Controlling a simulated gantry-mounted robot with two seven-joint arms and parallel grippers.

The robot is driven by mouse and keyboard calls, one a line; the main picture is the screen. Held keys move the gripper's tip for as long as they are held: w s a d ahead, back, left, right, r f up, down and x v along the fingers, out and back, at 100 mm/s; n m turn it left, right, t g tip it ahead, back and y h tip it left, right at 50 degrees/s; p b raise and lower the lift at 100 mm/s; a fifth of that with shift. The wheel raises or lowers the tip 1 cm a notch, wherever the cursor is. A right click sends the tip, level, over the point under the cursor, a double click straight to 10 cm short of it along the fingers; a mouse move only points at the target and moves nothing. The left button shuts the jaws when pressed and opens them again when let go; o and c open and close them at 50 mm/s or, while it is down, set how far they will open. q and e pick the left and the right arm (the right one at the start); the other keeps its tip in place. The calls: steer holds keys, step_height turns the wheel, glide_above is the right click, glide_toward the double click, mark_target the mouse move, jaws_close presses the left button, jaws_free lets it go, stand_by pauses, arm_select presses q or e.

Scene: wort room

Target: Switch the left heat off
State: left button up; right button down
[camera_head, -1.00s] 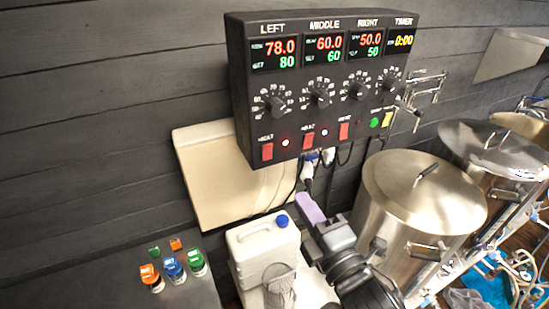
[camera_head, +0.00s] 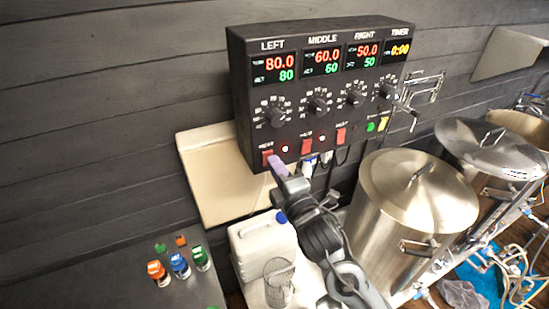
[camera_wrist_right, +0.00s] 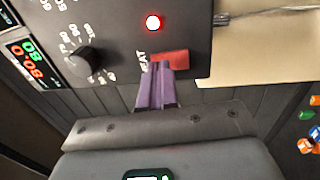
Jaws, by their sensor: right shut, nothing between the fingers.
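The black control panel (camera_head: 310,124) hangs on the dark wall. Its LEFT display (camera_head: 273,69) reads 80.0 in red over 80 in green. The left red heat switch (camera_head: 267,157) sits at the panel's lower left, with a lit indicator (camera_head: 285,149) beside it. My right gripper (camera_head: 279,167) is shut, its purple fingertips just below that switch. In the right wrist view the shut fingertips (camera_wrist_right: 158,72) overlap the near end of the red switch (camera_wrist_right: 172,60); I cannot tell if they touch it. The left gripper does not show.
The left dial (camera_head: 276,116) is above the switch. A beige board (camera_head: 205,180) hangs behind, and a white jug (camera_head: 262,249) stands below beside my arm. Steel kettles (camera_head: 408,205) stand right. Small coloured bottles (camera_head: 180,265) stand on the dark counter at lower left.

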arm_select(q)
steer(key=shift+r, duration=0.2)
arm_select(e)
steer(key=shift+w+a, duration=0.2)
steer(key=shift+w, duration=0.25)
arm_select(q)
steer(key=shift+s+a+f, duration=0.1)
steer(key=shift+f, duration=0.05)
arm_select(e)
steer(key=shift+w+r, duration=0.1)
steer(key=shift+w, duration=0.05)
steer(key=shift+s+d+r, duration=0.1)
steer(key=shift+s+r, duration=0.05)
steer(key=shift+s, duration=0.35)
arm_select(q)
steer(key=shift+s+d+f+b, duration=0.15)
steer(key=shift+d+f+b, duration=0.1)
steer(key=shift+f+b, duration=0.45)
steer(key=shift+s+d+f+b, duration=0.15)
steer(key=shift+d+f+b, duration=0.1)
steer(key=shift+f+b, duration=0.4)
arm_select(e)
steer(key=r+v, duration=0.3)
steer(key=v, duration=0.9)
steer(key=shift+s+d, duration=0.25)
steer(key=shift+s, duration=0.25)
steer(key=shift+f, duration=0.1)
